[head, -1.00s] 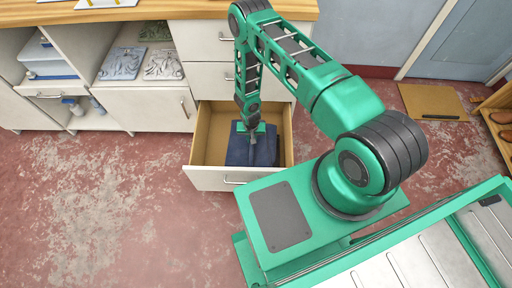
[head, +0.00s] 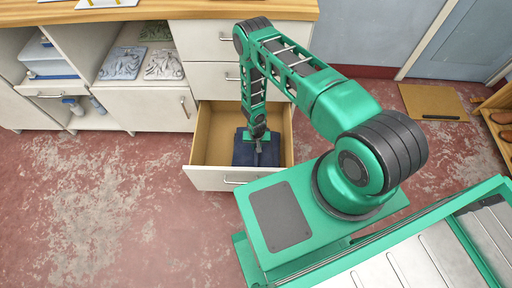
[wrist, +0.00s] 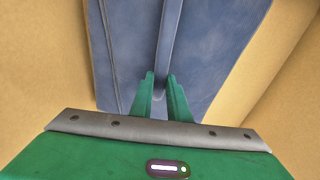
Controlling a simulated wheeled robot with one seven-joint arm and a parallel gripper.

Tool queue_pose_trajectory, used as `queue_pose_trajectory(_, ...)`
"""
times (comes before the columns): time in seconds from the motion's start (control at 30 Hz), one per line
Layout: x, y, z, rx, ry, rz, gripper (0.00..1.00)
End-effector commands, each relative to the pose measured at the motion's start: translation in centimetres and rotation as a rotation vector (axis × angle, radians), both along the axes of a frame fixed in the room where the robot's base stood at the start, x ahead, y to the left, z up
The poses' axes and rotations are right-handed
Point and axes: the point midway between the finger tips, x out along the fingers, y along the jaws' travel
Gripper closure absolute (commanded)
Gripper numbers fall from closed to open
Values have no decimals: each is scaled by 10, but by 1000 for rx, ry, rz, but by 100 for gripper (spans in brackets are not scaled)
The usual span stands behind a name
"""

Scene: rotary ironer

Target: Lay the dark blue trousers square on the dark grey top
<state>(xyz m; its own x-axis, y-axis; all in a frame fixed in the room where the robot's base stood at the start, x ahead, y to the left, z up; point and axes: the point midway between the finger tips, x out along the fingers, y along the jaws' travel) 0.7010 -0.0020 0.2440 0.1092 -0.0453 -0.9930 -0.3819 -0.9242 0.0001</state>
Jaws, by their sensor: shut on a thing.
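The dark blue trousers (head: 243,156) lie folded in the open drawer (head: 208,140), toward its right side. They also show in the wrist view (wrist: 215,50) as blue cloth on the drawer's tan floor. My gripper (head: 259,147) is down in the drawer over them. In the wrist view my gripper (wrist: 162,82) is shut on a raised, narrow ridge of the cloth. Most of the trousers still lies flat. A dark grey panel (head: 280,217) lies on my green base, bare, in front of the drawer to the right.
The drawer's front (head: 222,180) and side walls surround the trousers. White drawers (head: 205,80) and a wooden counter (head: 150,12) stand above and behind. Red floor is clear to the left.

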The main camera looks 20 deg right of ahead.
Motion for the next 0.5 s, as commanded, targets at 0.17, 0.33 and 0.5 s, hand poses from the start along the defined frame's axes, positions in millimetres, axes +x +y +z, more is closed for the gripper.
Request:
queue_pose_trajectory(0.17,0,0,-1,0,0,0,66)
queue_pose_trajectory(0.33,0,0,-1,0,0,0,66)
queue_pose_trajectory(0.5,0,0,2,0,0,-1,66)
